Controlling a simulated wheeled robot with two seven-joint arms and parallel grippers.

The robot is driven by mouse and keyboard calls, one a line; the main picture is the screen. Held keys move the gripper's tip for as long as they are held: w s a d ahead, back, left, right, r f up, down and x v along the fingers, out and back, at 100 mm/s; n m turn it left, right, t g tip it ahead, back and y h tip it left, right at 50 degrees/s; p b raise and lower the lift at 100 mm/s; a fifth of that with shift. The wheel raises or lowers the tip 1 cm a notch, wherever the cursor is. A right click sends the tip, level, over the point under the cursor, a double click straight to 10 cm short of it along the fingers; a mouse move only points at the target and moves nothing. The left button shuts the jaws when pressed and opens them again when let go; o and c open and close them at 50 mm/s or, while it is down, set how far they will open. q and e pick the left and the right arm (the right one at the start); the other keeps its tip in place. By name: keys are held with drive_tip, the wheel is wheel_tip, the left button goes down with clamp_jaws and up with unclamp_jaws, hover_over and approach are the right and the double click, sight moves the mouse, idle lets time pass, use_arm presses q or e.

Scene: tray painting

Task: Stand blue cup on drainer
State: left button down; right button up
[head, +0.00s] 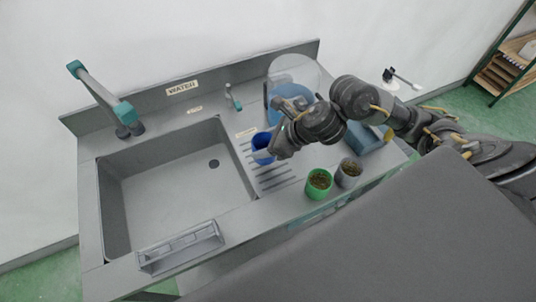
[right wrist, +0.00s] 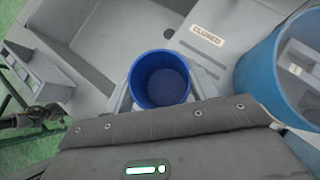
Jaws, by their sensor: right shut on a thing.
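The blue cup (head: 262,147) is upright over the slotted drainer (head: 270,178), to the right of the sink. My right gripper (head: 279,150) is shut on the cup from its right side. In the right wrist view the cup (right wrist: 160,80) sits between the two fingers (right wrist: 160,92), and its inside looks empty. I cannot tell whether its base touches the drainer. My left gripper is not in view.
The sink basin (head: 165,208) is left of the drainer. A green cup (head: 318,184) and a grey cup (head: 348,172), both with dark contents, stand at the front right. A large blue container (head: 290,103) stands behind my right arm.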

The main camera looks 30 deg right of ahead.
drive_tip(key=shift+w+d+f, duration=0.4)
drive_tip(key=shift+d+f, duration=0.1)
drive_tip(key=shift+f, duration=0.25)
drive_tip(key=f, duration=0.3)
drive_tip(key=shift+d+f, duration=0.2)
drive_tip(key=shift+w, duration=0.1)
drive_tip(key=shift+f, duration=0.15)
drive_tip(key=o, duration=1.1)
drive_tip(key=shift+c, duration=0.2)
